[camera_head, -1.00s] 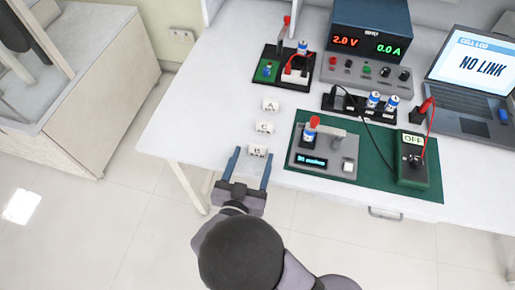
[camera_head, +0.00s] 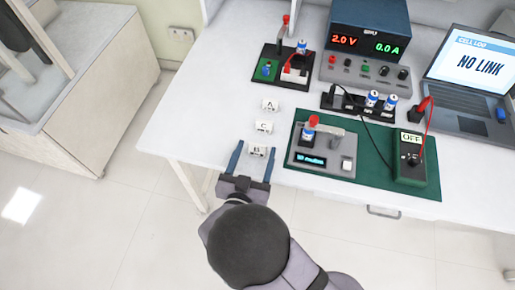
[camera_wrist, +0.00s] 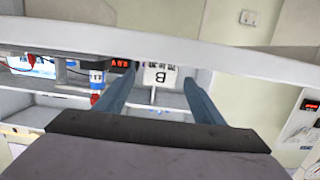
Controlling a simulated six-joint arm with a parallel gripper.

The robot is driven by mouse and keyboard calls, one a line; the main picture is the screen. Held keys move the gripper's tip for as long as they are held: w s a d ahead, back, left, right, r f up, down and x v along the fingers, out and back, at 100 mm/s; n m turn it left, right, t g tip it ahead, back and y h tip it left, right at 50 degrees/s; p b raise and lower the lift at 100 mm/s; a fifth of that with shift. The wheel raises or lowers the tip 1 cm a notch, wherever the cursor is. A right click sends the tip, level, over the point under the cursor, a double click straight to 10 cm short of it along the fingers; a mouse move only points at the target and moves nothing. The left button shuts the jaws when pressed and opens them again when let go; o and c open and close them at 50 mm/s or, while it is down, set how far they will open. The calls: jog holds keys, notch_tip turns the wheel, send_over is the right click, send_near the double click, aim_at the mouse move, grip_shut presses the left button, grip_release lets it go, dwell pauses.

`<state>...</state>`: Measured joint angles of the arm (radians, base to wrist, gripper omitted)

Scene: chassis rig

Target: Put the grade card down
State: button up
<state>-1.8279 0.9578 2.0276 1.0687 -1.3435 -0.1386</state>
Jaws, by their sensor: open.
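The grade card B (camera_head: 257,151) is a small white card that stands on the white table near its front edge. My gripper (camera_head: 255,148) is open, with one blue finger on each side of this card. In the wrist view card B (camera_wrist: 160,76) shows upside down between the fingers, with a gap on both sides. Card C (camera_head: 264,127) and card A (camera_head: 270,105) stand behind it in a row on the table (camera_head: 205,110).
A green mat (camera_head: 380,178) with a grey tester (camera_head: 322,152) and a green meter (camera_head: 411,160) lies right of the cards. Behind are a black tray (camera_head: 283,67), a cell rack (camera_head: 360,104), a power supply (camera_head: 368,45) and a laptop (camera_head: 470,75). The table left of the cards is clear.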

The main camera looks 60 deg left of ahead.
aim_at(257, 144)
jog(key=shift+x, duration=1.4)
jog(key=c, duration=1.2)
jog(key=shift+r, duration=0.15)
jog(key=shift+r, duration=4.9)
